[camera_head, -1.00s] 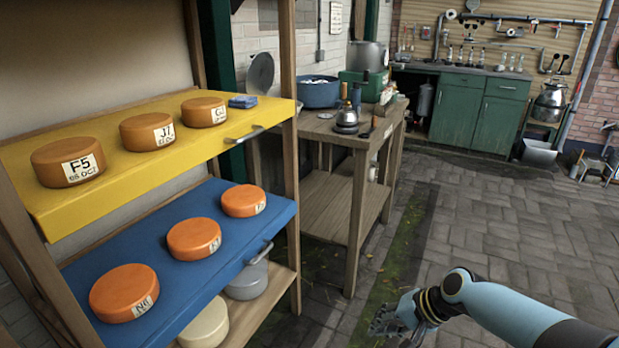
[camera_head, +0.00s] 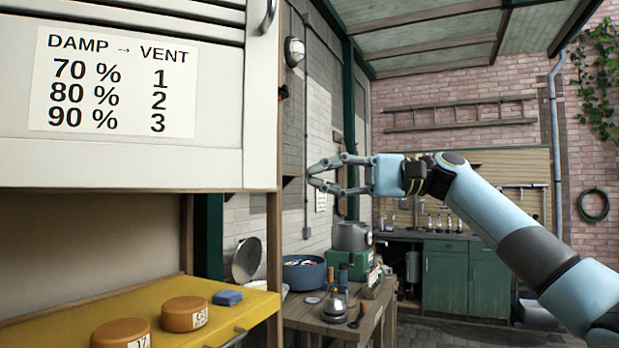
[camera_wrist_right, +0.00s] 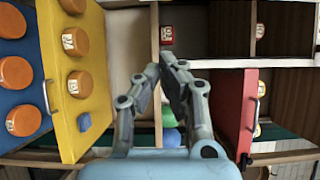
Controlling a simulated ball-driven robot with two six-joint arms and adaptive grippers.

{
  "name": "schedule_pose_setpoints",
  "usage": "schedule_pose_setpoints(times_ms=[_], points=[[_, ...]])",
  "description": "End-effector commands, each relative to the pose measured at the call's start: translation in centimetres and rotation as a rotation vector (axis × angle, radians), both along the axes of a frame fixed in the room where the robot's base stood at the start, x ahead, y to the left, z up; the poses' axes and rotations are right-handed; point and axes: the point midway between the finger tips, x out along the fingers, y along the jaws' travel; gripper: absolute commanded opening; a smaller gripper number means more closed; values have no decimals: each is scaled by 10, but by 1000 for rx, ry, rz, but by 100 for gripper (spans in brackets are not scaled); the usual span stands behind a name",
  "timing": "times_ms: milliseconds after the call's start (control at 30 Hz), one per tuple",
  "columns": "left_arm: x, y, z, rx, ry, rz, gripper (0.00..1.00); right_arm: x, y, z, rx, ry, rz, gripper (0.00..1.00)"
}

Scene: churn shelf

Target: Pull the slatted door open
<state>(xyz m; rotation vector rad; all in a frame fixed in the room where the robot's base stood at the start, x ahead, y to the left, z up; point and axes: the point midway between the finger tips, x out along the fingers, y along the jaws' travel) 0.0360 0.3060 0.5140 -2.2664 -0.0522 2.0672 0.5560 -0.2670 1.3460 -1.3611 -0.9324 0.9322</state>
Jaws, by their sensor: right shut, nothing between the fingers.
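The slatted door (camera_head: 215,160) is a white panel at the upper left of the head view. Slats show along its top edge, and it carries a label (camera_head: 115,82) reading DAMP → VENT with several percentages. A metal handle (camera_head: 268,15) sits at its upper right edge, partly cut off by the frame. The door looks shut. My right gripper (camera_head: 313,174) is raised to the right of the door, apart from it, and its fingers are shut and empty. In the right wrist view the fingertips (camera_wrist_right: 166,62) meet with nothing between them. My left gripper is not in view.

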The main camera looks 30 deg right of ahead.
Motion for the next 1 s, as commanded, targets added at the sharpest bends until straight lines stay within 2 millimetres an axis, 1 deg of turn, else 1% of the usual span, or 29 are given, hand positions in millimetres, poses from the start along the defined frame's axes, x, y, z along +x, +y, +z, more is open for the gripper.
schedule_pose_setpoints(times_ms=[33, 400, 500, 633, 767, 1000], points=[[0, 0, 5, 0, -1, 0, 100, 3, 9, 4, 5, -2, 3, 0], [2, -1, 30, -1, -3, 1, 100, 31, 82, 4, 4, -1, 2, 0], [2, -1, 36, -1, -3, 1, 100, 12, 78, 1, -3, 0, -2, 0], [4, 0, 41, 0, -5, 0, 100, -2, 78, 0, -3, 0, -3, 0], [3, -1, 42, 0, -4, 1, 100, -8, 79, 0, 0, -1, -2, 0], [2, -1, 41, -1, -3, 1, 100, -9, 79, 0, 0, 0, -3, 0]])
